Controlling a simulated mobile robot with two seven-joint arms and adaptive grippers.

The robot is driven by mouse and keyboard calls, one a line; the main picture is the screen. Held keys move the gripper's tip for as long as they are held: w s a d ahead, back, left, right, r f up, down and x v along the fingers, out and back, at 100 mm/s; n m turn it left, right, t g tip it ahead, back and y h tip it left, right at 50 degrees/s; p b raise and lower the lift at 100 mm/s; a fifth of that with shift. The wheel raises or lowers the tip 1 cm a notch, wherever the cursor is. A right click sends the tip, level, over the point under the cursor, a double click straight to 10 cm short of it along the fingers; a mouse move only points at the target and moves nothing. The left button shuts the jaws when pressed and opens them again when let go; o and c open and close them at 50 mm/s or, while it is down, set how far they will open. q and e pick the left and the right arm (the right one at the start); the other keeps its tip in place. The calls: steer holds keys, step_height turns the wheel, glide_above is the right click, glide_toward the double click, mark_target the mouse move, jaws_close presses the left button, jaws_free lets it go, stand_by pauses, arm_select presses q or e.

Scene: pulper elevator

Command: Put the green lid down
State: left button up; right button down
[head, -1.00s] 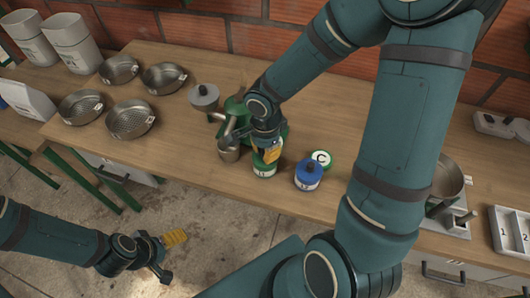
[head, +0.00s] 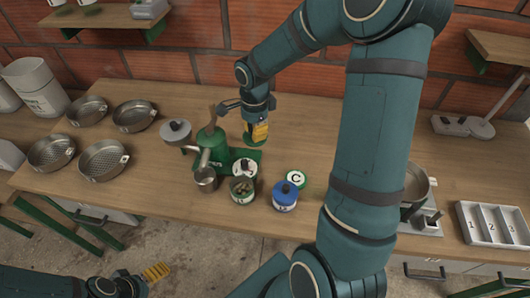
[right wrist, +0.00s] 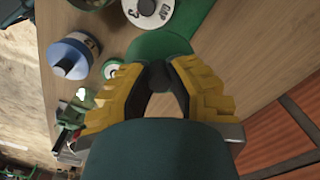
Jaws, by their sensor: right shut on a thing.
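I cannot tell whether the lid touches the wood. The open canister (head: 242,196) with brownish contents stands in front of the pulper base, without a lid. My left gripper (head: 152,276) is low at the left, off the table and empty, its fingers apart; the frame's edge cuts part of it.
A white round piece (head: 244,167) lies on the pulper's base. Several metal pans (head: 103,160) are at the left. The table (head: 310,125) is clear right of the lid.

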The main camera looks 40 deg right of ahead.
steer(key=shift+m, duration=0.9)
steer(key=d+f, duration=0.3)
steer(key=w+d+f, duration=0.1)
steer(key=d+f, duration=0.2)
steer(key=f, duration=0.1)
steer(key=shift+w+d+f+b, duration=0.2)
steer(key=shift+d+b, duration=0.05)
steer(key=shift+b, duration=0.1)
steer(key=shift+f+b, duration=0.35)
steer(key=shift+f, duration=1.95)
steer(key=shift+f, duration=0.15)
steer(key=c, duration=1)
jaws_free()
